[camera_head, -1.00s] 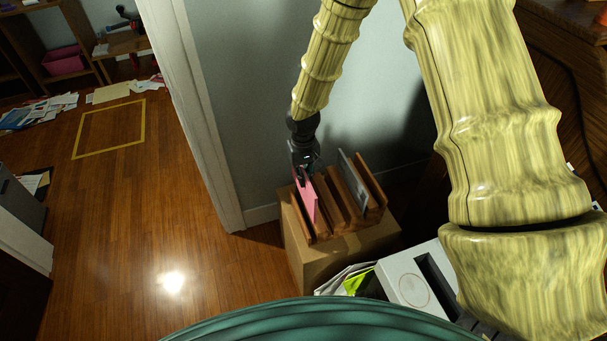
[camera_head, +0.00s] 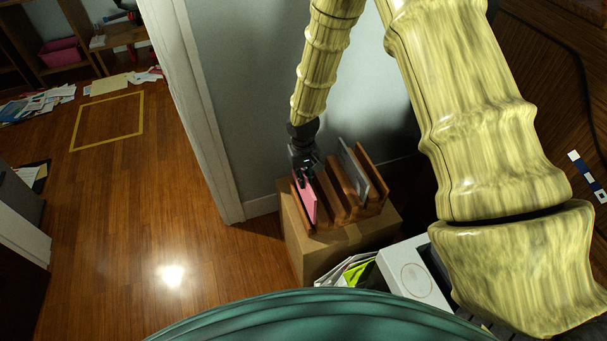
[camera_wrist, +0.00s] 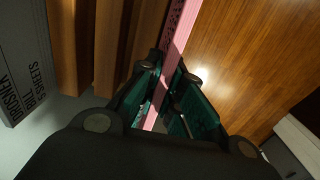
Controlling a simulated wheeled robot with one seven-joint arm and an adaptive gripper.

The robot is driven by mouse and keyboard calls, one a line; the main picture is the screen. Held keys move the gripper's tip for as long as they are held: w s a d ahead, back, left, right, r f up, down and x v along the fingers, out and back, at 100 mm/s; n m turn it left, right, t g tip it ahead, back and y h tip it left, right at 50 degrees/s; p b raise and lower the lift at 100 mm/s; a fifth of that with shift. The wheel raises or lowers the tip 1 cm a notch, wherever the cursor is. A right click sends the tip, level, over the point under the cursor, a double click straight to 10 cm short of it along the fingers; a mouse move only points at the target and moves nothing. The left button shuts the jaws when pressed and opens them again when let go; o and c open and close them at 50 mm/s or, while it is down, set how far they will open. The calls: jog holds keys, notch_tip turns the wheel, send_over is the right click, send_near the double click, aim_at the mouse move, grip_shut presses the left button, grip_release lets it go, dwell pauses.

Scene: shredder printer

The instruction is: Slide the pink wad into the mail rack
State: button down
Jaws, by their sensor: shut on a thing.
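The pink wad (camera_head: 307,203) is a flat, thin pink slab standing on edge at the left side of the mail rack. The mail rack (camera_head: 345,209) is a wooden stand with upright dividers. My gripper (camera_head: 303,177) is above the rack's left end, shut on the wad's top edge. In the wrist view the pink wad (camera_wrist: 180,45) runs between the fingers of my gripper (camera_wrist: 165,98), beside the rack's wooden dividers (camera_wrist: 112,45). The wad appears to be in the leftmost slot; its bottom edge is hidden, so I cannot tell how deep it sits.
A grey printed envelope (camera_head: 353,168) stands in a right-hand slot of the rack. The rack stands on a cardboard box (camera_head: 318,252) by the wall. A white device (camera_head: 412,276) and papers (camera_head: 345,272) lie in front. The wooden floor (camera_head: 120,220) at left is mostly clear.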

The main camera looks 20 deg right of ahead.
aim_at(304, 174)
jog(key=shift+f+b, duration=0.95)
jog(key=shift+f, duration=1.55)
jog(key=c, duration=1.5)
grip_release()
jog(key=shift+r+p, duration=3.1)
jog(key=shift+r, duration=0.95)
